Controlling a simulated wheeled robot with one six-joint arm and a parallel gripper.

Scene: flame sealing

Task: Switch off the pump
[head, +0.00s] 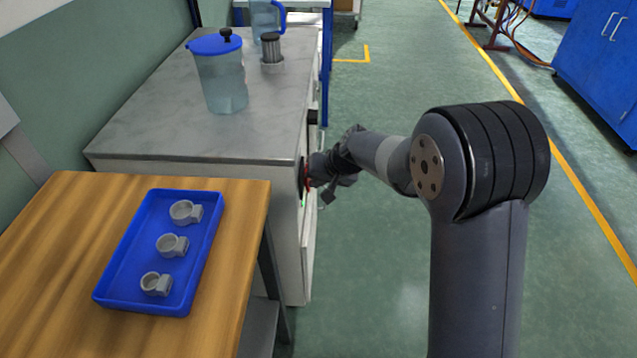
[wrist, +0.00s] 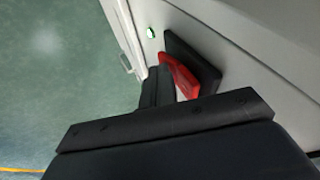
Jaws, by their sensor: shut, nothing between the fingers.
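A red switch handle (wrist: 178,74) sits on a black plate (wrist: 203,62) on the side of the pale cabinet in the wrist view. A green light (wrist: 150,32) glows beside it. My gripper (wrist: 160,82) is shut and its fingers are right at the red handle. I cannot tell whether they touch it. In the head view my gripper (head: 324,180) is against the cabinet's right side (head: 286,240), by a small bit of red (head: 307,183) and the green light (head: 304,203). It hides much of the switch. No separate pump body can be made out.
On the grey cabinet top (head: 150,125) stand a blue-lidded clear jug (head: 222,85), a metal cylinder (head: 272,50) and another blue jug (head: 265,18). A wooden table (head: 60,230) bears a blue tray (head: 118,285) with three grey parts.

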